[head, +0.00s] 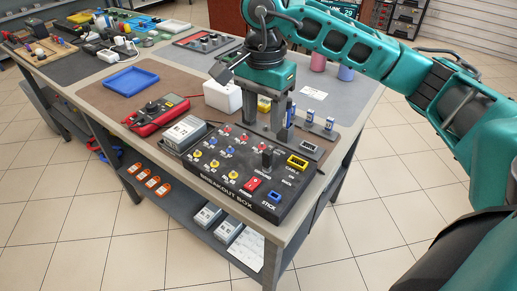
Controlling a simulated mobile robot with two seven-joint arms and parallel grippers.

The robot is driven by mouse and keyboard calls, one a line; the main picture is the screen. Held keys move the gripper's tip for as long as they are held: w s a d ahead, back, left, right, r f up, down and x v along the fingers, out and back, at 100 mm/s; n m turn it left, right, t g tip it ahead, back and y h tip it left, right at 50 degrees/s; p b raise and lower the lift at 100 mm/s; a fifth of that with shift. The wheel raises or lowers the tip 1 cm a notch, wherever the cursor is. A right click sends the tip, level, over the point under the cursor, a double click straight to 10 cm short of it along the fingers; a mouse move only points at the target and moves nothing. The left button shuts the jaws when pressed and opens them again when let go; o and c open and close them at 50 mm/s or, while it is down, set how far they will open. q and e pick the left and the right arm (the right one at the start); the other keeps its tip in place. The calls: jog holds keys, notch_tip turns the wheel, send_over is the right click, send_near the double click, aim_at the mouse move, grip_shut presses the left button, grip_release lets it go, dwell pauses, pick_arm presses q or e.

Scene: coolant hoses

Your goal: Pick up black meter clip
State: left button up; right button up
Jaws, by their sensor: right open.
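A small upright dark piece that looks like the black meter clip (267,158) stands on the breakout box (223,179), near its "GROUND" label. My right gripper (265,129) points down above the box with its two grey fingers apart. It is open, and nothing shows between its fingers. The dark piece is just below the fingertips. The picture is too small to show the clip's shape or whether the fingers overlap its top. My left gripper is not in view.
A red multimeter (157,114) and a grey boxed unit (185,133) are left of the breakout box. Small blue-and-white cylinders (310,116) stand behind it to the right. A white block (222,96) and blue tray (131,80) are farther back. The table's front edge is close to the box.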

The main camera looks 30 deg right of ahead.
aim_at(267, 151)
jog(key=f, duration=0.6)
jog(key=shift+s+f, duration=0.3)
jog(key=shift+f, duration=0.05)
jog(key=shift+s+d+f, duration=0.1)
jog(key=shift+d+f, duration=0.05)
jog(key=shift+f, duration=1.2)
jog(key=shift+s+d+f, duration=0.1)
jog(key=shift+f, duration=1.25)
jog(key=shift+c, duration=0.2)
grip_shut()
